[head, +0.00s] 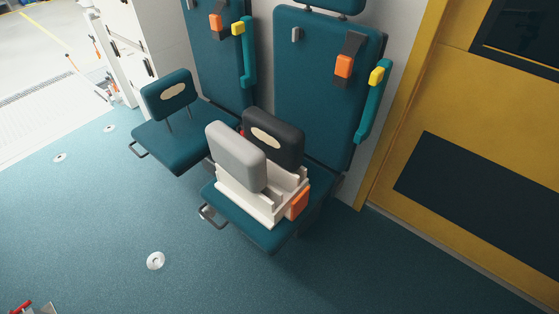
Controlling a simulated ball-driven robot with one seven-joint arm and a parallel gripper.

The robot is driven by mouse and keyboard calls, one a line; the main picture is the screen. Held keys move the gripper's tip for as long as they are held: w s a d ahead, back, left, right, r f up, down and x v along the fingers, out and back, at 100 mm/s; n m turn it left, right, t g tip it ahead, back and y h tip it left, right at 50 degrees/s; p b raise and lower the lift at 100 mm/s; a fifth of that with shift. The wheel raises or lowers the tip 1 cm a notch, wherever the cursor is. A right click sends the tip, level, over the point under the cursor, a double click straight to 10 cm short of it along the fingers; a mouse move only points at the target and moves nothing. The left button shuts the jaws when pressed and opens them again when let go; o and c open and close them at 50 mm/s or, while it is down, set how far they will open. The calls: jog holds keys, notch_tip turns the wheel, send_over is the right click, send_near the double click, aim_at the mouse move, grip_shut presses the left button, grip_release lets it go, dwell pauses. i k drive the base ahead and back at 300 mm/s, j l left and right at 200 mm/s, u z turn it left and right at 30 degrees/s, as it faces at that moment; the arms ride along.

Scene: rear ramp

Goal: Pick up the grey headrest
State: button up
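The grey headrest (235,156) is a light grey rounded pad. It stands upright and slightly tilted at the front of a white rack (252,207) on the right-hand teal seat (262,237). A dark headrest (273,138) with a pale oval patch stands close behind it in the same rack. The lower end of the grey headrest is partly hidden by the rack. My gripper is not in view.
A teal headrest (168,95) with an oval patch stands on posts on the left seat (180,147). An orange block (299,204) is at the rack's right side. A yellow door (420,105) bounds the right. The teal floor (90,220) in front is mostly clear.

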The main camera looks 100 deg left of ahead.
aim_at(243, 161)
jog(key=l+u, duration=0.1)
jog(key=u, duration=2.9)
jog(key=l+u, duration=0.8)
jog(key=k+l+u, duration=0.1)
jog(key=l+u, duration=0.3)
